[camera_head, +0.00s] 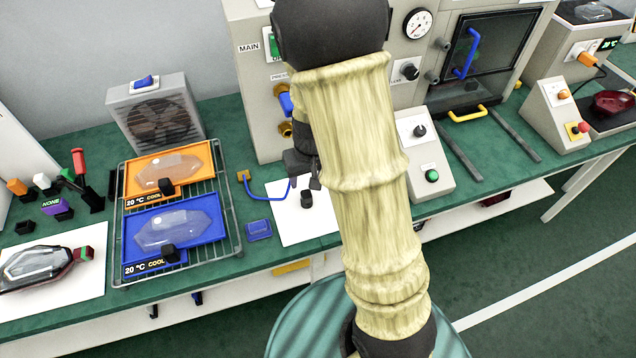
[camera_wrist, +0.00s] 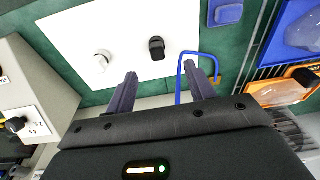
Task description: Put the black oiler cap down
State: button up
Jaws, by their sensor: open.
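A small black cap (camera_head: 307,198), which looks like the oiler cap, stands on the white sheet (camera_head: 295,232) on the green bench. In the wrist view the black cap (camera_wrist: 156,48) is on the sheet just beyond the space between my fingertips, apart from both fingers. My gripper (camera_wrist: 160,70) is open with nothing between its fingers. In the head view my gripper (camera_head: 303,170) is partly hidden by my arm, just above and behind the cap.
A white cap-like piece (camera_wrist: 102,60) is on the same sheet. A blue bent handle (camera_head: 265,196) lies left of the sheet, close to one finger in the wrist view. A blue block (camera_head: 259,230) and a wire rack (camera_head: 233,245) with trays stand left. A grey machine (camera_head: 250,90) rises behind.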

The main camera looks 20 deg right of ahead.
jog(key=s+r, duration=0.8)
jog(key=s, duration=0.3)
jog(key=shift+d+r+t, duration=0.15)
jog(key=shift+t, duration=0.25)
jog(key=shift+w, duration=0.1)
